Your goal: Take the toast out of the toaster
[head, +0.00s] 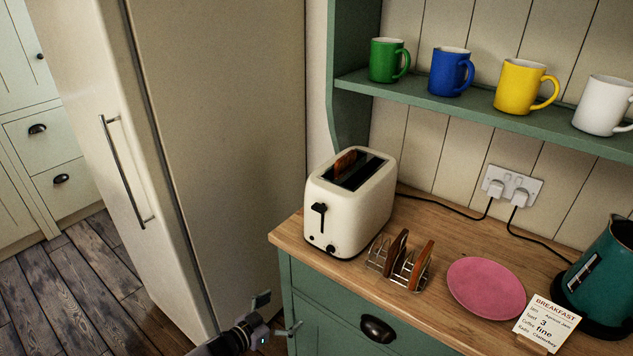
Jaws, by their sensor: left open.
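A cream toaster (352,210) stands at the left end of the wooden counter. A browned slice of toast (345,162) shows at the left end of its dark top slots. The lever is on the toaster's front face. A wire toast rack (377,265) stands in front and to the right of the toaster, with toast slices (397,252) upright in it. My left gripper (277,314) is open and empty, low at the counter's front left, below the counter top and apart from the toaster. My right gripper is out of view.
A pink plate (486,289), a breakfast card (546,322) and a teal kettle (603,270) are to the right. Cables run to the wall socket (512,186). Several mugs stand on the green shelf (440,100) above. A tall fridge (215,130) is left of the counter.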

